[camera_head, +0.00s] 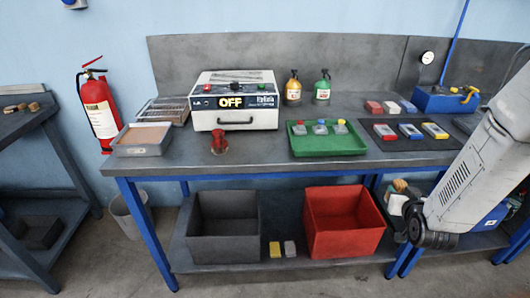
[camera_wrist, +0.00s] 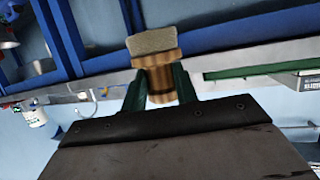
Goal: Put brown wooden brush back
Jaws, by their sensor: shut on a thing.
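The brown wooden brush (camera_wrist: 155,72) is in the wrist view, with a pale tan bristle block at the top and a banded brown wooden body below. My gripper (camera_wrist: 160,88) is shut on its wooden body, with one dark green finger on each side. The fingers cover part of its sides. In the head view my arm reaches in from the right in front of the bench, and I cannot clearly make out the gripper or the held brush there.
Several small brown and tan pieces (camera_head: 22,107) lie on the left table. The main bench (camera_head: 250,160) carries a white machine (camera_head: 234,104), a green tray (camera_head: 327,143) and bottles. A grey bin (camera_head: 223,240) and a red bin (camera_head: 343,235) stand on its lower shelf.

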